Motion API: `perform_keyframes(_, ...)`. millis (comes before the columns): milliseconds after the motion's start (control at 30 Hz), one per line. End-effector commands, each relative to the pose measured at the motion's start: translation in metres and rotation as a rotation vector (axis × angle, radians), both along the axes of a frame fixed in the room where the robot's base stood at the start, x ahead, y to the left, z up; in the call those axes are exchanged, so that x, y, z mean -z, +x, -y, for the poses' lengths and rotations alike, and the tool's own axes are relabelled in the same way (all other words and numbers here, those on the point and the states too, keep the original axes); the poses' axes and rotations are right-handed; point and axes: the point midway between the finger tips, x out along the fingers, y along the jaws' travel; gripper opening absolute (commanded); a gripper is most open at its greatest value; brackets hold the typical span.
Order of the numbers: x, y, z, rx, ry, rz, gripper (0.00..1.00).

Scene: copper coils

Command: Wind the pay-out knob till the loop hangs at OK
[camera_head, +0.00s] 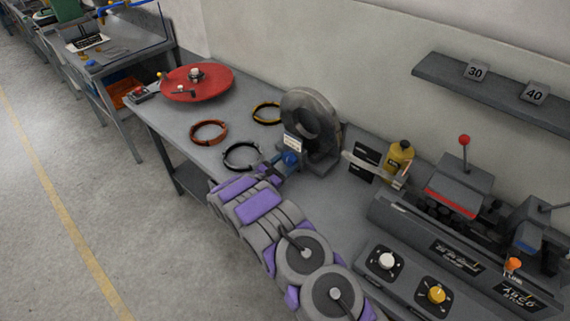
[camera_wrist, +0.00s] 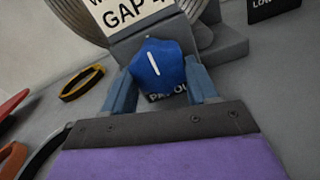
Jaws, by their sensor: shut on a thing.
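The blue pay-out knob (camera_head: 290,158) sits at the foot of a large grey ring-shaped coil stand (camera_head: 312,125) on the bench. In the wrist view the knob (camera_wrist: 157,68) is faceted, with a short white line on its face tilted slightly from upright. My gripper (camera_wrist: 160,82) is shut on it, one finger on each side; the head view shows my gripper (camera_head: 284,163) there too. A label partly reading "PAY OUT" is half hidden below the knob. A white sign (camera_wrist: 125,14) reading "GAP" is cut off above. I cannot make out a hanging loop or an OK mark.
Orange (camera_head: 209,132), black (camera_head: 241,155) and yellow-black (camera_head: 266,112) rings lie left of the stand. A red turntable (camera_head: 197,83) is at the far left. A yellow bottle (camera_head: 399,160) and a lever machine (camera_head: 460,188) stand to the right. A shelf (camera_head: 500,92) hangs above.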

Motion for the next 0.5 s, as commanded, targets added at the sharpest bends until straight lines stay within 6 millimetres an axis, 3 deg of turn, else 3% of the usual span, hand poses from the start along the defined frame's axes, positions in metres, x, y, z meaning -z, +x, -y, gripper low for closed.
perform_keyframes(500, 0.0001, 0.0025, -0.0014, -0.003, 0.275, 0.282, 0.28)
